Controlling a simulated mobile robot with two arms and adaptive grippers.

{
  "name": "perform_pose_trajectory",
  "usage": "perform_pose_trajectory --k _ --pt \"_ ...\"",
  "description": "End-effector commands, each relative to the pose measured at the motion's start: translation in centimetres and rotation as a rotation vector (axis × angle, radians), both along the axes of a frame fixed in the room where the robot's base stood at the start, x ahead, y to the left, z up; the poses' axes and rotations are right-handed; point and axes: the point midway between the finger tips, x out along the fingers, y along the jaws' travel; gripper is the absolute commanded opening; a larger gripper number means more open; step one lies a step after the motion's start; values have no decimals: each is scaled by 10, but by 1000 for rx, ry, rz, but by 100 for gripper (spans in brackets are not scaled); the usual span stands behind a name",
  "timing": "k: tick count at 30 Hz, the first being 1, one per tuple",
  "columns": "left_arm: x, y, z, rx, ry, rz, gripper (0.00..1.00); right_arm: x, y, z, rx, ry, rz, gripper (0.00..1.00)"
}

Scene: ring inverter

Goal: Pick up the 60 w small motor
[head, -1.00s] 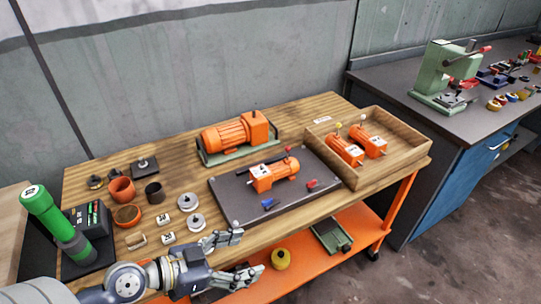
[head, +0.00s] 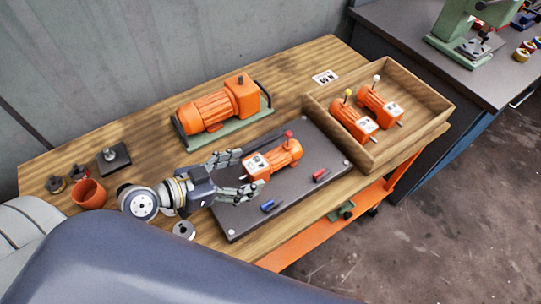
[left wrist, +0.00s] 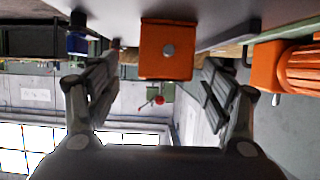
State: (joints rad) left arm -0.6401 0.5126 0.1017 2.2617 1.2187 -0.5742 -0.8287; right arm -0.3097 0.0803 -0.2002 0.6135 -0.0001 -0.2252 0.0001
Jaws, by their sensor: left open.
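A small orange motor (head: 280,156) with a red knob and a white label lies on the dark board (head: 235,222). My left gripper (head: 251,170) comes from the left, open, with its fingertips at either side of the motor's labelled left end. In the left wrist view the motor's square orange end (left wrist: 166,62) with a round shaft sits between the open fingers (left wrist: 163,56), with gaps on both sides. Two more small orange motors, one with a yellow knob (head: 350,121) and one with a white knob (head: 379,105), lie in the wooden tray (head: 435,106). Their label text is too small to read surely.
A large orange motor (head: 212,108) on a green base stands behind the board. A blue piece (head: 268,207) and a red piece (head: 320,175) lie on the board near the gripper. A label card (head: 325,77) lies behind the tray. An orange cup (head: 89,194) stands at left.

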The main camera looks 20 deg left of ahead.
Motion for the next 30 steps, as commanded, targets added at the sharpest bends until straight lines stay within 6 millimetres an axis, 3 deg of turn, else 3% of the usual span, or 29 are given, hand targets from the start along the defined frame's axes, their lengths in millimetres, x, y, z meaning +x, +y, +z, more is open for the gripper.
perform_pose_trajectory --k 12,21,29,30 --pt "28 -18 -10 -3 -1 4 73 19 -1 15 1 -32 -1 34" --pt "57 -38 -26 0 0 2 73 17 -1 28 1 -27 -1 34" --pt "59 -40 -30 2 1 1 73 13 0 27 2 -21 0 34" --pt "59 -40 -29 2 1 1 69 13 1 27 2 -20 -1 34"
